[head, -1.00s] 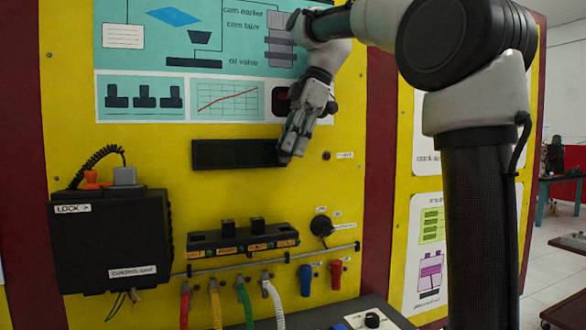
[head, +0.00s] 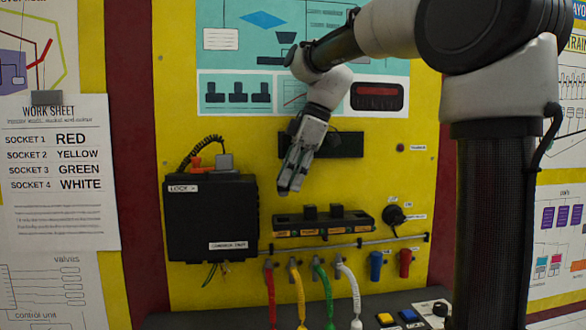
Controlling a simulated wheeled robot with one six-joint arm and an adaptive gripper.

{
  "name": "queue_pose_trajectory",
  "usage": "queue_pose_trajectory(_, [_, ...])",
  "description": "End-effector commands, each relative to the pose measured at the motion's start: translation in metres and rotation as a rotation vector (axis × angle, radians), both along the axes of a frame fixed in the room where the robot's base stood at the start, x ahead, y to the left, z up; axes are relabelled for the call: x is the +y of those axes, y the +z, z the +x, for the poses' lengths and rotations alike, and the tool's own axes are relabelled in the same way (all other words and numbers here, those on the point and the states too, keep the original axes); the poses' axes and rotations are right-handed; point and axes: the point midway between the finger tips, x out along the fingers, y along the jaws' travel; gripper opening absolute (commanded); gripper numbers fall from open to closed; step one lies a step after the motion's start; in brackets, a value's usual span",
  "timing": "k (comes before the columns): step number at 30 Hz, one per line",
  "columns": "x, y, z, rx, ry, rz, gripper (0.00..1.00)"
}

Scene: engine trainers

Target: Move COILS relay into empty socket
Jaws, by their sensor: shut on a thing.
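My gripper (head: 288,186) is in front of the yellow panel, pointing down, above the left end of the black relay bar (head: 292,232). It is shut on a small dark piece at its fingertips, taken to be the COILS relay; its label is not readable. Two black relays stand in the bar, a left one (head: 310,212) and a right one (head: 337,211). Orange labels run along the bar's front. The held piece appears apart from the bar. Which socket is empty is too small to tell for sure.
A black control unit box (head: 210,222) stands left of the bar. Below the bar are a grey rail (head: 385,239) and red, yellow, green and white cables (head: 348,285). A black strip (head: 347,145) is behind my gripper. A worksheet (head: 58,185) hangs at far left.

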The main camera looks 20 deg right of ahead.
Motion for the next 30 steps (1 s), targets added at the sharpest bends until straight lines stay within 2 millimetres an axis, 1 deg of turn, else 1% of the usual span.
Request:
queue_pose_trajectory(9, [0.0,-0.03,-0.001,0.002,0.001,0.0,0.06])
queue_pose_trajectory(15, [0.0,-0.045,-0.001,0.001,0.0,0.0,0.06])
queue_pose_trajectory(21, [0.0,-0.05,0.0,0.0,0.001,0.001,0.06])
queue_pose_trajectory(30, [0.0,-0.05,0.0,0.001,0.001,0.0,0.06])
